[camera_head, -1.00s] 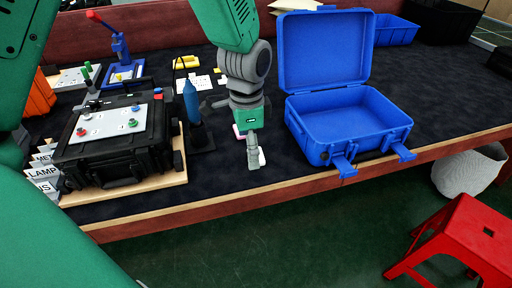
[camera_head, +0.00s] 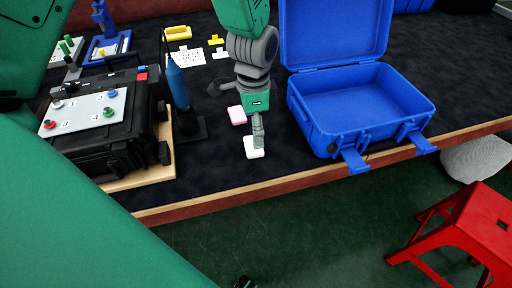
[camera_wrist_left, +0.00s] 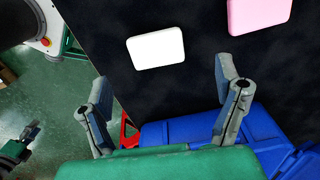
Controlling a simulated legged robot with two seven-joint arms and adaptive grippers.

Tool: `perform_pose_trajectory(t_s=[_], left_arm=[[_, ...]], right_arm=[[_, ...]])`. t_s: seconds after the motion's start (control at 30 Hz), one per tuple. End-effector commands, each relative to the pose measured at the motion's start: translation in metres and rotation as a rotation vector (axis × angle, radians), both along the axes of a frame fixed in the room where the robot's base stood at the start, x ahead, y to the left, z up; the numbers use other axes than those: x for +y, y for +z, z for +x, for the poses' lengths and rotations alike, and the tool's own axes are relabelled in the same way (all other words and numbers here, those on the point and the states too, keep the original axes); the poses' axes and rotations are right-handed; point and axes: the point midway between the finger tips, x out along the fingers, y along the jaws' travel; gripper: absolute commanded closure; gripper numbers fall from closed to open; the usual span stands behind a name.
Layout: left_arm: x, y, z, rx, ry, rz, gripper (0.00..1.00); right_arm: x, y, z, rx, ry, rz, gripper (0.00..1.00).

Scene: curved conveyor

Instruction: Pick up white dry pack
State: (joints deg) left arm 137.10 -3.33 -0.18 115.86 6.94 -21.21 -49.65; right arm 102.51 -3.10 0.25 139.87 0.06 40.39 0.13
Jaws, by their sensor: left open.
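The white dry pack (camera_head: 255,154) lies flat on the dark table mat near its front edge, below my left gripper (camera_head: 258,132) in the head view. The gripper's fingers partly overlap the pack there. In the left wrist view the white pack (camera_wrist_left: 156,48) lies beyond the gap between the spread fingers of my left gripper (camera_wrist_left: 160,88). The gap is empty and the pack is clear of the fingers. A pink pack (camera_head: 237,116) lies just behind the white one and also shows in the wrist view (camera_wrist_left: 258,12). My right gripper (camera_wrist_left: 27,140) seems to show small at the wrist view's lower left; its jaw state is unclear.
An open blue case (camera_head: 360,105) stands right of the packs. A blue bottle-like tool (camera_head: 177,84) in a dark stand and a black case (camera_head: 115,140) with a button panel are on the left. A red stool (camera_head: 470,230) stands on the floor in front.

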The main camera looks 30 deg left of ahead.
Motion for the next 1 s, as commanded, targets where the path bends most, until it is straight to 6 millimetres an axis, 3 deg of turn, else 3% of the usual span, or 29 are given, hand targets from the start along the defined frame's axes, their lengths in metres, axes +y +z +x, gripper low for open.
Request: perform_pose_trajectory(t_s=[0.27, 0.5, 0.77, 0.9, 1.0], left_arm=[[0.0, -0.019, -0.002, 0.001, 0.001, -0.002, 0.16], [-0.007, -0.055, -0.004, 0.001, 0.001, 0.0, 0.16], [-0.007, -0.058, -0.004, -0.001, 0.002, -0.001, 0.16], [-0.006, -0.058, -0.004, -0.001, 0.002, -0.001, 0.61], [-0.006, -0.058, -0.004, 0.0, 0.002, -0.001, 0.61]], right_arm=[[0.0, -0.005, 0.0, 0.0, 0.001, 0.0, 0.6], [0.0, -0.016, 0.0, -0.001, 0.001, 0.0, 0.6], [0.0, -0.015, 0.0, -0.001, 0.0, 0.0, 0.6], [0.0, -0.015, 0.0, -0.001, 0.0, 0.0, 0.6], [0.0, -0.015, 0.0, -0.001, 0.0, 0.0, 0.6]])
